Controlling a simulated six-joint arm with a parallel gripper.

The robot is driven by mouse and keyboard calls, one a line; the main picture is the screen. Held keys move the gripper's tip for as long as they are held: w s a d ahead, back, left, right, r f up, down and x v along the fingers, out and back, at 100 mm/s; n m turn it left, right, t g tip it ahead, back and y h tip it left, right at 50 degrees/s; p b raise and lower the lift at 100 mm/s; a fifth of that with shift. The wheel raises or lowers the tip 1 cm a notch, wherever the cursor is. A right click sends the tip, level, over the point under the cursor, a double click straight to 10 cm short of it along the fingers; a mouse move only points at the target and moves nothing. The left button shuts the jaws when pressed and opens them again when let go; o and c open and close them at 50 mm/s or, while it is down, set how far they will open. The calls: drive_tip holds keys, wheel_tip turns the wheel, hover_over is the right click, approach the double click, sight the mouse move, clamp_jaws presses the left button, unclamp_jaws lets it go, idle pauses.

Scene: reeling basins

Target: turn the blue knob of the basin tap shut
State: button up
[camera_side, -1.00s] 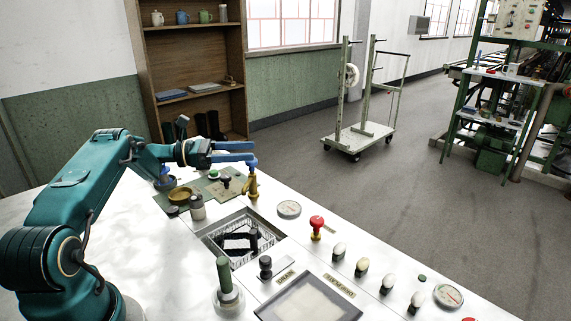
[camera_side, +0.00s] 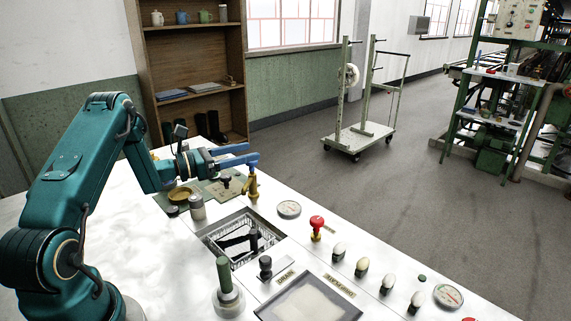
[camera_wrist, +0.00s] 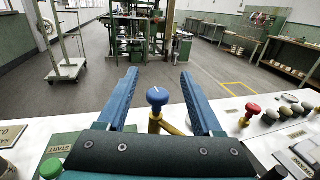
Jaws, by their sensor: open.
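The basin tap (camera_side: 252,188) is a brass-coloured upright post with a round blue knob (camera_wrist: 157,95) on top. A short white line marks the knob's top, pointing roughly away from me. My gripper (camera_wrist: 158,76) has two blue fingers that are open and parallel. In the wrist view the knob stands between the fingers, with a clear gap on both sides. In the side view my gripper (camera_side: 253,153) is level with the knob, and the fingertips overlap it.
A red knob (camera_side: 317,224) and several pale knobs stand right of the tap. A round gauge (camera_side: 289,209) lies close by. A grey cylinder (camera_side: 197,207) and a brass dish (camera_side: 179,196) stand near my wrist. Open floor lies beyond the worktop edge.

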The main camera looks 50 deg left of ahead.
drive_tip(key=w+f, duration=0.1)
drive_tip(key=w+d+f, duration=0.1)
drive_tip(key=w, duration=0.3)
drive_tip(key=shift+d+f, duration=0.15)
drive_tip(key=shift+f, duration=0.25)
clamp_jaws()
